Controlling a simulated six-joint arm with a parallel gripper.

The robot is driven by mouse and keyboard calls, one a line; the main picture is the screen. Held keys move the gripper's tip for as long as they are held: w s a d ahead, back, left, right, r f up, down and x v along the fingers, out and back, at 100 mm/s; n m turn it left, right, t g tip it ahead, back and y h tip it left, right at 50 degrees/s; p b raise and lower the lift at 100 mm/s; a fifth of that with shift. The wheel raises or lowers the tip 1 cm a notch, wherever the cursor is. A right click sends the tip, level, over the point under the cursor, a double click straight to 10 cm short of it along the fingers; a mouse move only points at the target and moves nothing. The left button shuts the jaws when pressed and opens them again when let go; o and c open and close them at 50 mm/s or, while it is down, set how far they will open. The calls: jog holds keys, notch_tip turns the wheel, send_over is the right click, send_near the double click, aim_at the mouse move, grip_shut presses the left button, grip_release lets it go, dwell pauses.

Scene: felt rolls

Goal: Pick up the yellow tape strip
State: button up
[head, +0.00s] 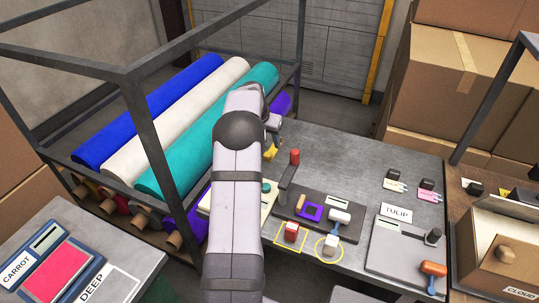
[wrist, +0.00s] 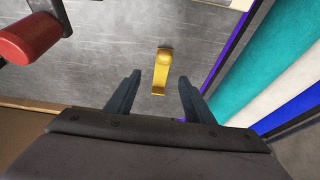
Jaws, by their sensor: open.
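The yellow tape strip (wrist: 160,68) lies on the grey metal bench top in the wrist view, with a rounded lump at its far end and a bent near end. It shows in the head view as a small yellow piece (head: 270,152) just right of my arm. My gripper (wrist: 159,78) is open and empty, its two dark fingers on either side of the strip's line. The strip is ahead of and between the fingertips, apparently below them and untouched. In the head view my gripper (head: 272,125) is partly hidden by my arm.
A red-handled lever (head: 295,156) stands close to the strip; its handle (wrist: 28,38) shows at the wrist view's upper left. Blue, white and teal felt rolls (head: 205,100) lie in a dark metal rack on the left. Bare bench (head: 350,150) extends to the right.

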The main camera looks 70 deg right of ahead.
aim_at(268, 152)
jog(key=shift+w+p+x, duration=0.15)
jog(key=shift+p+x, duration=0.7)
jog(key=shift+x, duration=0.95)
jog(key=shift+w+p+x, duration=0.15)
jog(key=shift+p+x, duration=0.7)
jog(key=shift+x, duration=0.95)
jog(key=shift+a+f, duration=0.1)
jog(key=shift+a, duration=0.1)
grip_shut()
